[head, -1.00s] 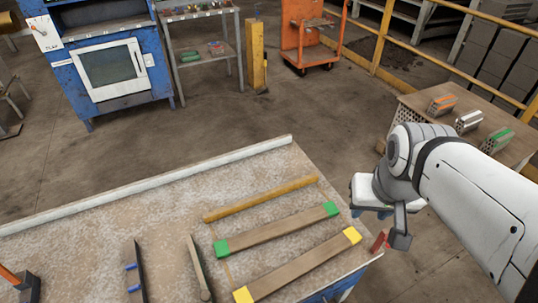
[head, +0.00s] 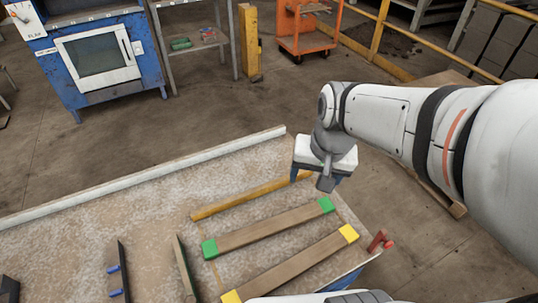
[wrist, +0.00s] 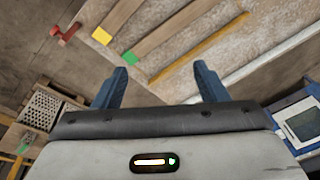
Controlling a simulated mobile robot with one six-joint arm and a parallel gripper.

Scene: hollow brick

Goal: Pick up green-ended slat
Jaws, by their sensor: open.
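The green-ended slat (head: 270,229) is a brown wooden bar with a green block at each end, lying flat on the workbench (head: 100,222). It also shows in the wrist view (wrist: 165,38), where one green end is visible and the far end runs out of the frame. My gripper (head: 320,182) is above the bench's far right edge, close to the slat's right green end and apart from it. In the wrist view the two blue fingers of my gripper (wrist: 160,80) are spread wide with nothing between them.
A yellow-ended slat (head: 295,264) lies nearer than the green-ended one, and a plain yellow bar (head: 240,199) lies beyond it. A red clamp (head: 378,241) sits at the bench's right edge. A pale raised rail (head: 150,178) runs along the far edge. Dark tools lie at left.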

